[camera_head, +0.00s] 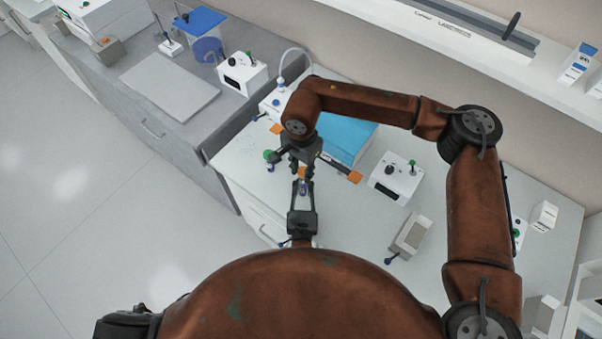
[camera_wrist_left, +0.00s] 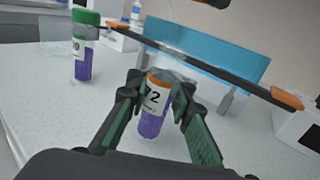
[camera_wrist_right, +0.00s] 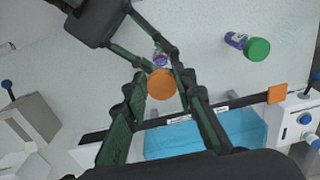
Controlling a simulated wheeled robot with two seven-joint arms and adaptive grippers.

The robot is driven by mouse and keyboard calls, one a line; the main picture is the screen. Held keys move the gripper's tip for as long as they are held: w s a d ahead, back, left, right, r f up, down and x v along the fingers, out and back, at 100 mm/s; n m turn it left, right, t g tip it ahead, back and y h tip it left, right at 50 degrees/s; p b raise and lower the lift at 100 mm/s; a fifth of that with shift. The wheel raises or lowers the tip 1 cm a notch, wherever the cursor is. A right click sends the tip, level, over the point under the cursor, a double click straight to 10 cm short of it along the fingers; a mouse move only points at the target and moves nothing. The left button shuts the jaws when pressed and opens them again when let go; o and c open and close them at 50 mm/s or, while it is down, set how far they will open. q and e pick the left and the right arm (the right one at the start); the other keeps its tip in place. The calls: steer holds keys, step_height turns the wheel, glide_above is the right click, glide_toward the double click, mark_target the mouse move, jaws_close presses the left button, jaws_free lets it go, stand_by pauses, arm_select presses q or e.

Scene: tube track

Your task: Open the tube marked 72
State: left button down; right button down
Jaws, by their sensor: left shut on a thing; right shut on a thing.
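The tube marked 72 has a white label, of which the 2 shows clearly, and purple contents (camera_wrist_left: 151,125). My left gripper (camera_wrist_left: 158,88) is shut on this tube, which is nearly upright; my left gripper (camera_head: 303,187) also shows in the head view. My right gripper (camera_wrist_right: 163,84) is shut on an orange cap (camera_wrist_right: 161,84) above the tube. In the left wrist view no full cap shows on the tube's top, so the cap looks apart from it. My fingers partly cover the tube, and whether its base touches the table is unclear.
A green-capped tube (camera_wrist_left: 83,45) stands to the left. A dark bar with orange ends (camera_wrist_left: 215,63) runs on metal legs before a blue block (camera_wrist_left: 215,55). A white box with knobs (camera_head: 397,178) and a grey block (camera_head: 411,235) stand to the right on the white table.

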steer(key=shift+r, duration=0.8)
arm_select(q)
steer(key=c, duration=1.6)
jaws_free()
steer(key=shift+s, duration=0.1)
steer(key=s, duration=1.1)
steer(key=shift+s+a, duration=0.1)
steer(key=shift+s, duration=0.3)
